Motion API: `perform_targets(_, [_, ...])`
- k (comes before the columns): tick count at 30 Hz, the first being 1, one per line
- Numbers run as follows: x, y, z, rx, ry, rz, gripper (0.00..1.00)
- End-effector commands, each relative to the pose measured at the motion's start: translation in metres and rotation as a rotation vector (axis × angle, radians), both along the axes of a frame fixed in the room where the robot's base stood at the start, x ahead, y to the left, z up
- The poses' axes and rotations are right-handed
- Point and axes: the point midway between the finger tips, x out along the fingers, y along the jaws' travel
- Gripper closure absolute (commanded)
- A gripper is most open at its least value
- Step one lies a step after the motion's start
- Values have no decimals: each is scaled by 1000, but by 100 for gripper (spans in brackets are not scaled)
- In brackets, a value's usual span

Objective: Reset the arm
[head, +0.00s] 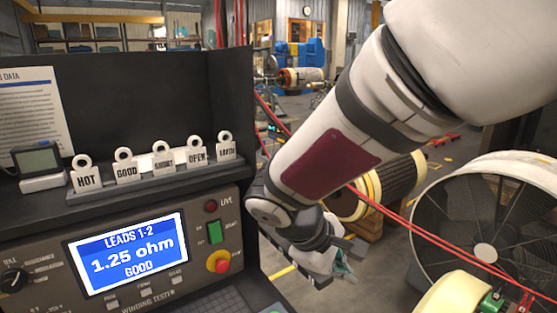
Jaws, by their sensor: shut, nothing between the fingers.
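My arm (335,150) reaches down from the upper right of the head view across the middle. My gripper (344,272) is at its lower end, beside the right edge of the winding tester (45,268). It is small and partly hidden by the wrist, and it looks shut with nothing held. The tester's screen (126,256) reads "LEADS 1-2, 1.25 ohm, GOOD".
Several white ring-topped tags (160,158) stand in a rack on the tester. A striped rotor (385,185) rests behind my arm. Red cables (395,222) cross the right side. A large round fan-like housing (480,225) stands at right. Floor shows between.

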Motion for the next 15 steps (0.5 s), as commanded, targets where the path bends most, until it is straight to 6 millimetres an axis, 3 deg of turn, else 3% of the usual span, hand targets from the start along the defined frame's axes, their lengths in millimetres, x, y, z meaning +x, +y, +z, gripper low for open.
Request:
perform_targets(1, [-11,-15,14,43,-23,-62,100])
perform_targets(6, [-52,-49,42,203,-84,-257,100])
perform_targets(15, [-124,-78,74,517,-232,-552,100])
